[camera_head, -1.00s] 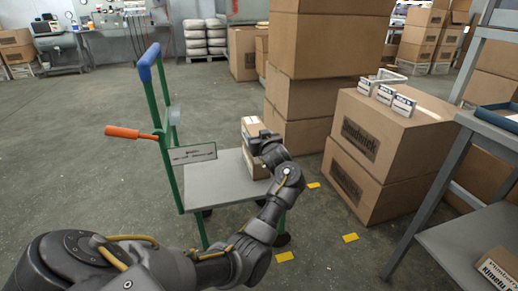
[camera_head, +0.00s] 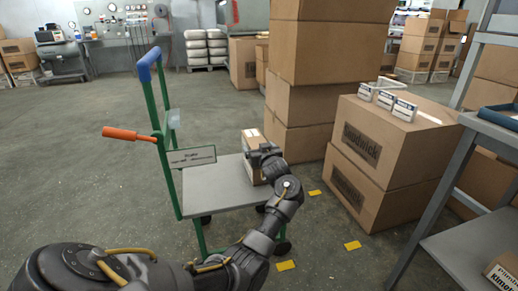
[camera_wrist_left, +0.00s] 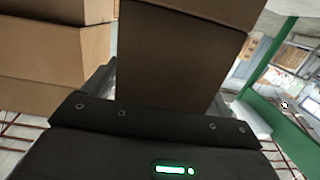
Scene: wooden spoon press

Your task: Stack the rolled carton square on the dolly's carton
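The dolly (camera_head: 214,194) has a grey platform, a green frame and a blue handle. Small brown cartons (camera_head: 252,140) stand at the right end of its platform. My left gripper (camera_head: 264,154) is at their right side and hides part of them, so the seam between upper and lower carton is unclear there. In the left wrist view a carton (camera_wrist_left: 172,60) fills the space between the two fingers, which lie against its sides. Another carton face (camera_wrist_left: 205,10) meets it along an edge near the top. My right gripper is out of view.
Tall stacked cartons (camera_head: 305,100) stand just behind and right of the dolly. Two large cartons (camera_head: 385,150) with small boxes on top stand further right, beside a grey shelf (camera_head: 470,240). An orange lever (camera_head: 128,134) sticks out left of the dolly. Floor on the left is clear.

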